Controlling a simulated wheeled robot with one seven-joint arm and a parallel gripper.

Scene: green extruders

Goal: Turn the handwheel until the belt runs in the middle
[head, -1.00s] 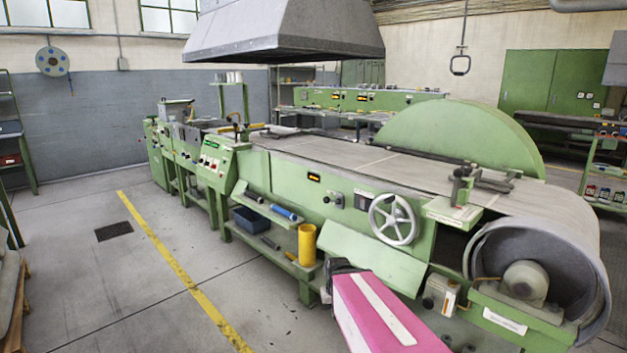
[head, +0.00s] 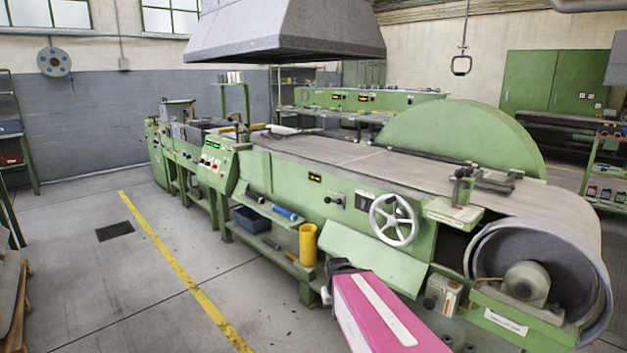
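The handwheel (head: 394,220) is a pale spoked wheel on the front of the green machine, right of centre in the head view. Nothing touches it. The wide grey belt (head: 420,178) runs along the machine's top and over the large drum (head: 487,247) at the right end. A dark strip shows along the belt's far side, by the green half-round guard (head: 460,135). From this angle I cannot tell whether the belt is centred. My pink arm link reaches in from the bottom, below and left of the wheel. My gripper's fingers are not visible.
A sloped green panel (head: 372,257) lies below the wheel. A yellow cylinder (head: 307,244) and a blue bin (head: 250,220) sit on the low shelf. A motor (head: 526,281) stands by the drum. The floor left of the yellow line (head: 180,270) is mostly clear.

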